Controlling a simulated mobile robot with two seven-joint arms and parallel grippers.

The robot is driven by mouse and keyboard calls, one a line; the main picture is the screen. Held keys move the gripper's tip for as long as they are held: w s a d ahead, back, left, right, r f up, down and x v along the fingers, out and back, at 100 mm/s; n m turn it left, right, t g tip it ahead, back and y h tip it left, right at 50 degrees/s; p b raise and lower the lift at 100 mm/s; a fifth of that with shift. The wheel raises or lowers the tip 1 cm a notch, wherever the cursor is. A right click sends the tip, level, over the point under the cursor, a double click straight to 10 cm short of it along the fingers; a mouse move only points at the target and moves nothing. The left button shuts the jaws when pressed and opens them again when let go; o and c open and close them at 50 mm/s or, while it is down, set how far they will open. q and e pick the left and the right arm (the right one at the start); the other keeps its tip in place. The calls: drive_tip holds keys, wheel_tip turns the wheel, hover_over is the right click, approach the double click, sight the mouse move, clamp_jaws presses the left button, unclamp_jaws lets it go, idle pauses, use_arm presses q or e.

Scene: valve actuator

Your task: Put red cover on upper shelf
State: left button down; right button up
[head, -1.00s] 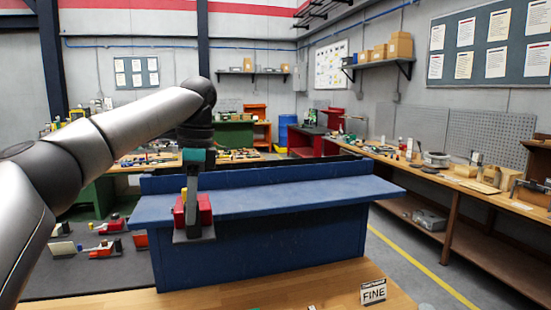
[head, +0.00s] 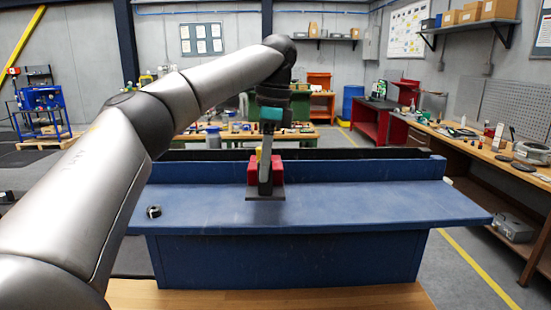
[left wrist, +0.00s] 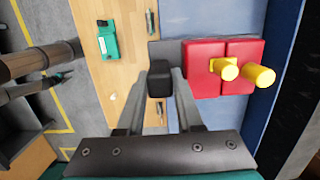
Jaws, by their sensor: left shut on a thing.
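The red cover (head: 252,172) is a red block on a grey plate (head: 265,197). It appears in front of the upper part of the blue shelf (head: 350,205) in the head view. I cannot tell whether the plate touches the shelf top. In the left wrist view the red cover (left wrist: 205,75) has two yellow knobs (left wrist: 262,76). My left gripper (head: 265,185) is shut on the cover assembly. Its fingers (left wrist: 162,85) close around a black block beside the red part. My right gripper is not in view.
A small dark ring (head: 153,212) lies on the left of the blue shelf top. The shelf top right of the cover is clear. A raised blue back edge (head: 370,168) runs behind it. A wooden table top (head: 370,295) is in front.

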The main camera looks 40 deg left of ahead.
sight(264, 194)
use_arm(q)
drive_tip(key=shift+s+f, duration=0.15)
drive_tip(key=shift+f, duration=3)
drive_tip(key=shift+f, duration=0.55)
drive_tip(key=shift+c, duration=2.4)
unclamp_jaws()
drive_tip(key=r, duration=0.5)
drive_tip(key=d+r, duration=0.1)
drive_tip(key=r, duration=0.4)
drive_tip(key=w+r, duration=0.1)
drive_tip(key=r, duration=0.4)
drive_tip(key=shift+d+r, duration=0.1)
drive_tip(key=shift+d, duration=0.1)
